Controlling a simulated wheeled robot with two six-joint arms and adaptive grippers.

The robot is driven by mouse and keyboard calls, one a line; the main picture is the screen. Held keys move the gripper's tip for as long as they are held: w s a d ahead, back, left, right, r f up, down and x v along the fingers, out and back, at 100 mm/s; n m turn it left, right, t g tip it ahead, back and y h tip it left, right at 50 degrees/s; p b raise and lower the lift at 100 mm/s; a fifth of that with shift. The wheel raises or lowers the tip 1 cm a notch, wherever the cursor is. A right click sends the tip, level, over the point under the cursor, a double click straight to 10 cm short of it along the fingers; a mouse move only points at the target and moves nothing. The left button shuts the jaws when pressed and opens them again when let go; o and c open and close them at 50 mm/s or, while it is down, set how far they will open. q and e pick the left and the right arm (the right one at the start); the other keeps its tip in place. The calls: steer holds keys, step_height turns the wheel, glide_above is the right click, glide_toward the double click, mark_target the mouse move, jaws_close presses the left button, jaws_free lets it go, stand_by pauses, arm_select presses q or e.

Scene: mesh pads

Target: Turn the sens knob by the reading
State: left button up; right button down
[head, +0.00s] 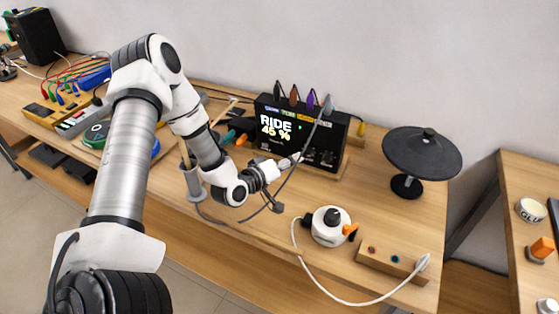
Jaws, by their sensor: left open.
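A black module (268,146) stands on the wooden table and its screen reads "RIDE 45 %". Dark knobs (327,157) sit at the lower right of its front face; their labels are too small to read, so I cannot tell which is the sens knob. My left gripper (288,181) is open and empty in front of the module, with one finger toward its front face and the other lower, over the table. I cannot tell whether a fingertip touches the face. The arm and a cable partly cover the module's lower front. My right gripper is out of view.
A white round device (328,238) with a black top and orange part sits in front. A wooden block with jacks (386,262), cabled, is at front right. A black disc on a stand (422,152) is at right. A grey cup (192,184) stands beside my arm.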

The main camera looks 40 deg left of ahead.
arm_select(q)
steer(key=v, duration=0.5)
steer(key=shift+s+r, duration=0.1)
steer(key=shift+s, duration=0.2)
